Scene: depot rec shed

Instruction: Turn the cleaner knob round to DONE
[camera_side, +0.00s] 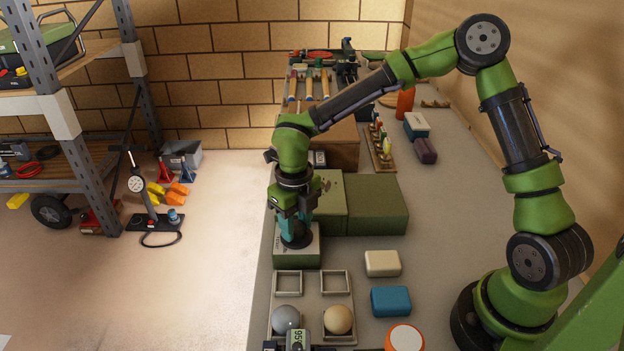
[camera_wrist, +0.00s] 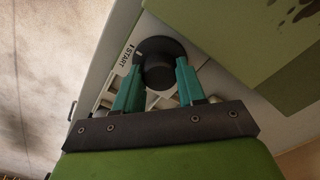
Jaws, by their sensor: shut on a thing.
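The cleaner (camera_side: 297,258) is a green box with a pale top, on the bench below my gripper. Its round black knob (camera_wrist: 160,50) sits on the pale panel (camera_wrist: 222,85). My gripper (camera_wrist: 160,68) has its two teal fingers on either side of the knob, shut on it. In the side view my gripper (camera_side: 296,226) points down onto the cleaner and hides part of the knob. The word START (camera_wrist: 126,58) is printed left of the knob in the wrist view. A small light mark shows at the knob's left edge. I see no readable DONE label.
Green boxes (camera_side: 376,204) stand close behind the cleaner, one with dark stains. A white block (camera_side: 382,263) and a blue block (camera_side: 390,301) lie to the right. A tray (camera_side: 311,304) with two balls sits in front. The bench's left edge is close by.

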